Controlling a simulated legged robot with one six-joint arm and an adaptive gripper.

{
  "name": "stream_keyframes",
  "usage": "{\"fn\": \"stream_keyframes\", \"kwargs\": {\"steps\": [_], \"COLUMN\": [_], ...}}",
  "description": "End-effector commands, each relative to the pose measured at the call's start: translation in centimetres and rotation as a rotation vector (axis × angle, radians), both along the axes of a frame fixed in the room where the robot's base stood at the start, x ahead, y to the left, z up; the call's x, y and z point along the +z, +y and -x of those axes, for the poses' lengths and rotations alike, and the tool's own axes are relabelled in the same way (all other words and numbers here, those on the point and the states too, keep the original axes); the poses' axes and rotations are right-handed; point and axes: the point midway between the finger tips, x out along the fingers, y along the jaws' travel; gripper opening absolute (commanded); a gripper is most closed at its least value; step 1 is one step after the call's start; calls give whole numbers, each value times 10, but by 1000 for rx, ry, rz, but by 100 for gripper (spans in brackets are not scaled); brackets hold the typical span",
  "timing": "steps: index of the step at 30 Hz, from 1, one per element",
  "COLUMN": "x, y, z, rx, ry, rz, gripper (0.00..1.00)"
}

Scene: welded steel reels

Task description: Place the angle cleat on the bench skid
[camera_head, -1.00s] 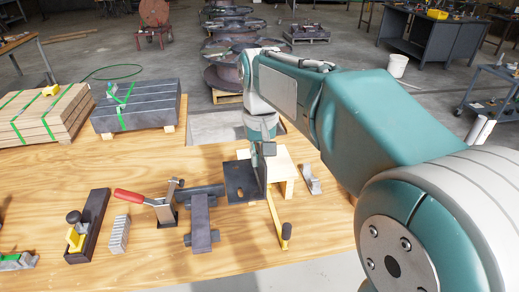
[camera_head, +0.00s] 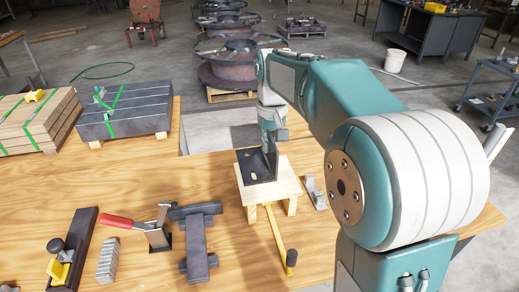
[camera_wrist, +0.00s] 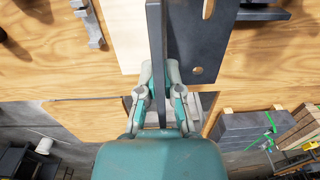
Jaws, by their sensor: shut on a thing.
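The angle cleat (camera_head: 256,167) is a dark steel L with holes in its flat leg and one leg standing upright. My gripper (camera_head: 271,146) is shut on the upright leg. In the wrist view the fingers (camera_wrist: 160,88) close on both sides of this leg, and the flat leg of the cleat (camera_wrist: 196,32) spreads to its right. The bench skid (camera_head: 286,186) is a small pale wooden platform on legs. The cleat is over its top, toward the left and back; I cannot tell whether it touches. The skid shows beside the cleat in the wrist view (camera_wrist: 122,40).
A yellow-handled tool (camera_head: 277,238) lies close in front of the skid. A small metal bracket (camera_head: 313,192) is just right of it. A dark steel piece (camera_head: 197,246) and red-handled toggle clamp (camera_head: 150,231) lie left. Banded steel bars (camera_head: 125,108) stand at the back left.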

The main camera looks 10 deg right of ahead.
Motion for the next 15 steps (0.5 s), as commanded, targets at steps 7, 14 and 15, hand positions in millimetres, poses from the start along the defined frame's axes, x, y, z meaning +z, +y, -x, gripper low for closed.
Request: {"fn": "stream_keyframes", "kwargs": {"steps": [7,14,15], "x": [-30,-53,-54], "y": [-23,-36,-37], "z": [-27,-42,-43], "rx": [-2,-1,0], "ry": [-2,-4,-5], "rz": [1,1,1], "gripper": [0,0,0]}}
